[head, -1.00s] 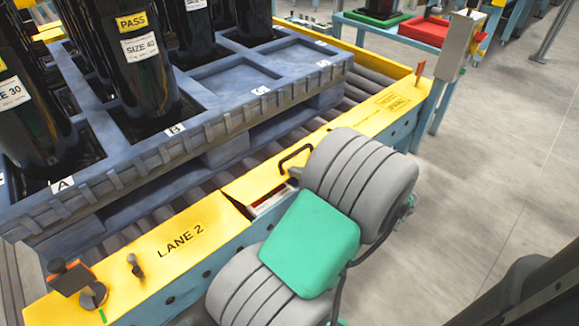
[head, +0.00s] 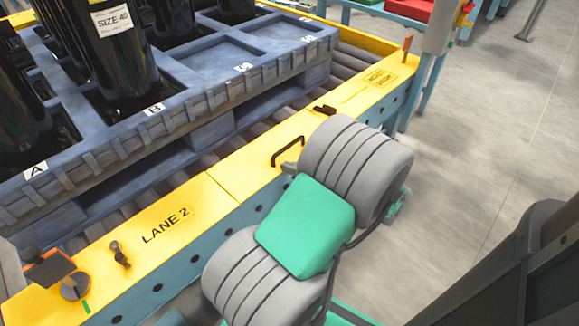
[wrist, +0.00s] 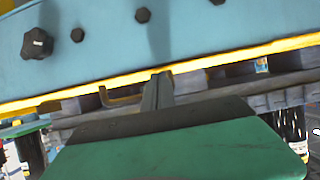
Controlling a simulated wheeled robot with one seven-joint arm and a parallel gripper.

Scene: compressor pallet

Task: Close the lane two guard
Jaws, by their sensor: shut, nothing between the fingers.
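The lane two guard (head: 262,178) is a yellow cover on the conveyor's side rail. It lies level with the yellow LANE 2 panel (head: 150,235), with only a thin seam between them and no gap showing. Its black bar handle (head: 287,152) stands up from the top; it also shows in the wrist view (wrist: 121,98), left of my fingers. My gripper (wrist: 158,92) is shut and empty, its tip beside the handle at the rail's outer edge. In the head view my arm hides most of the gripper (head: 290,168). Whether it touches the guard I cannot tell.
A blue pallet tray (head: 215,100) with black cylinders sits on the rollers behind the rail. A dark latch (head: 325,109) is at the guard's right end. A knob (head: 73,286) and a small lever (head: 120,253) stand at the left. The floor (head: 480,130) at right is clear.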

